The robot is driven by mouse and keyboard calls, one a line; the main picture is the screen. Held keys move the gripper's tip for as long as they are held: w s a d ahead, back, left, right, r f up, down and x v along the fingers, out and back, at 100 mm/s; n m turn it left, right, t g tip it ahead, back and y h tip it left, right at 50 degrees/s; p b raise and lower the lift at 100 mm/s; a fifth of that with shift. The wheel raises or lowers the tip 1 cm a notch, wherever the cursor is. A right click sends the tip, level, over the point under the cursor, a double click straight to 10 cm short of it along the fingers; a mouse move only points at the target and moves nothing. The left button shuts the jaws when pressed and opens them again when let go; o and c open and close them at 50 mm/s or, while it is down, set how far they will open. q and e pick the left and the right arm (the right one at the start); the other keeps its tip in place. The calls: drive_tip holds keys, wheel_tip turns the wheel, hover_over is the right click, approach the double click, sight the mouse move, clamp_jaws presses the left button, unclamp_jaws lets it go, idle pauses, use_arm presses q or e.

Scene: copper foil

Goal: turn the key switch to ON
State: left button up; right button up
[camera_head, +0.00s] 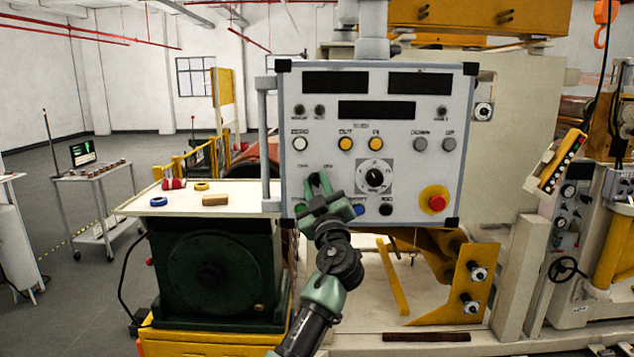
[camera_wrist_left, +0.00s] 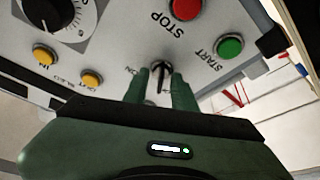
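The grey control panel (camera_head: 414,178) fills the middle of the head view. The key switch (camera_wrist_left: 160,71) shows in the left wrist view as a small dark knob on a metal round, with an "ON" label beside it on the left. My left gripper (camera_head: 319,182) is at the panel's lower left and hides the key switch in the head view. In the left wrist view its green fingers (camera_wrist_left: 161,88) stand on both sides of the knob, with a gap between them. I cannot tell whether they touch it. My right gripper is not in view.
The green START button (camera_wrist_left: 230,46) and red STOP button (camera_wrist_left: 186,8) are close to the fingers in the left wrist view. A black selector dial (camera_head: 375,177) and red emergency stop (camera_head: 436,201) are further right. A worktable (camera_head: 240,199) stands at left.

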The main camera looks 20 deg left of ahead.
use_arm(q)
drive_tip(key=shift+c, duration=0.3)
clamp_jaws()
drive_tip(key=shift+f, duration=0.1)
